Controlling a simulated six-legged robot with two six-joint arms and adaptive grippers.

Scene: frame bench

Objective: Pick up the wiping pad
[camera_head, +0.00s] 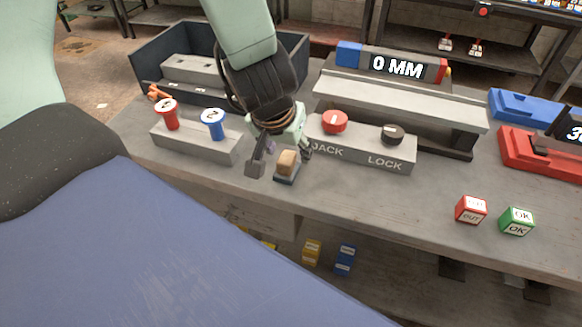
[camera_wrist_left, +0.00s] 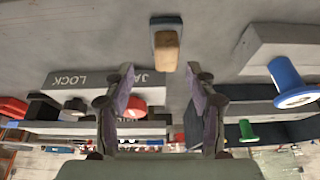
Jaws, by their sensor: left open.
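The wiping pad, a small dark grey block with a tan wooden grip on top (camera_head: 287,163), sits on the bench between the numbered knobs and the JACK/LOCK panel. In the left wrist view the pad (camera_wrist_left: 166,45) lies just beyond the fingertips, roughly centred between them. My left gripper (camera_head: 280,157) is open and empty, its fingers pointing down at the pad, one finger on each side in the head view. I cannot tell the exact height gap. My right gripper is not in view.
A grey block with a red knob (camera_head: 168,115) and a blue knob (camera_head: 213,123) is left of the pad. The JACK/LOCK panel (camera_head: 365,150) is close on the right. Red (camera_head: 471,209) and green (camera_head: 517,221) cubes stand farther right. The bench front between is clear.

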